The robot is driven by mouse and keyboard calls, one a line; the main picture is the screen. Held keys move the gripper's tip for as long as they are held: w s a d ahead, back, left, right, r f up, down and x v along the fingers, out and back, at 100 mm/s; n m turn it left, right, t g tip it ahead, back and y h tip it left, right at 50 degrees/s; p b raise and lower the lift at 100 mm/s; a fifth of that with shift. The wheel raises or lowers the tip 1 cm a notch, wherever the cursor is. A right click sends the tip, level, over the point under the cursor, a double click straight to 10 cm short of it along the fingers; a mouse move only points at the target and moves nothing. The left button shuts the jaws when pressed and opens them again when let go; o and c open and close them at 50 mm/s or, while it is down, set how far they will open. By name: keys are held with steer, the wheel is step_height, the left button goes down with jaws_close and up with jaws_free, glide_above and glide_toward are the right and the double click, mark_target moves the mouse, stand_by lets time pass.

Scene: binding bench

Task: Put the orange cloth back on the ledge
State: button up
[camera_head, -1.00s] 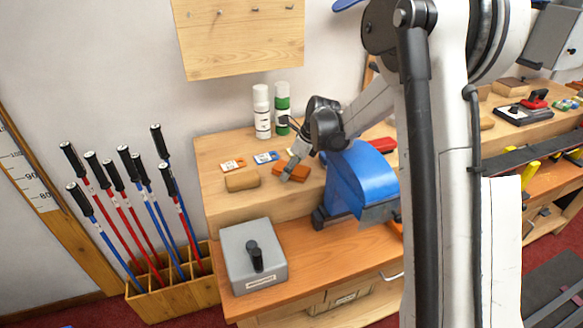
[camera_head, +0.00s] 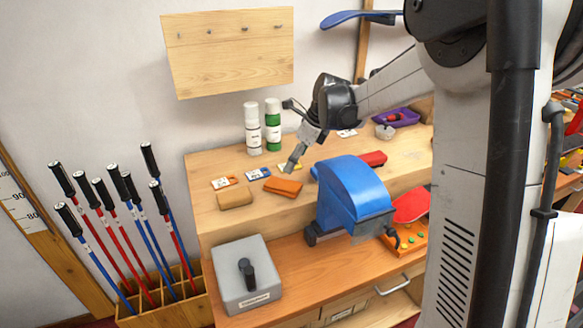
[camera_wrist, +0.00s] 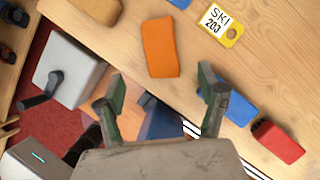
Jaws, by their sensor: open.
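The orange cloth (camera_head: 283,187) lies folded flat on the raised wooden ledge (camera_head: 215,220), near its front edge and just right of a tan block. In the wrist view the cloth (camera_wrist: 160,49) lies beyond my open fingers, apart from them. My gripper (camera_head: 290,168) is above the ledge, up and slightly right of the cloth. In the wrist view my gripper (camera_wrist: 158,85) is open with nothing between its fingertips.
A blue vise-like device (camera_head: 352,190) stands right of the cloth. Tan block (camera_head: 236,198), white bottle (camera_head: 252,128), green bottle (camera_head: 273,126), small tags and a red block (camera_head: 372,158) sit around. A grey box (camera_head: 243,280) stands on the lower shelf.

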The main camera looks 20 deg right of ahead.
steer(key=s+a+r+n+t+h, duration=0.1)
steer(key=s+a+r+n, duration=0.1)
steer(key=s+r+n, duration=0.55)
steer(key=s+a+r+n+t+h, duration=0.15)
steer(key=s+n, duration=0.35)
steer(key=s, duration=0.5)
steer(key=s+f+n+t+h, duration=0.1)
steer(key=s+f+n+t, duration=0.1)
steer(key=s+n, duration=1.1)
steer(key=s, duration=0.3)
steer(key=shift+s, duration=0.3)
steer(key=shift+f, duration=0.1)
steer(key=shift+f+b, duration=0.7)
steer(key=shift+f, duration=0.05)
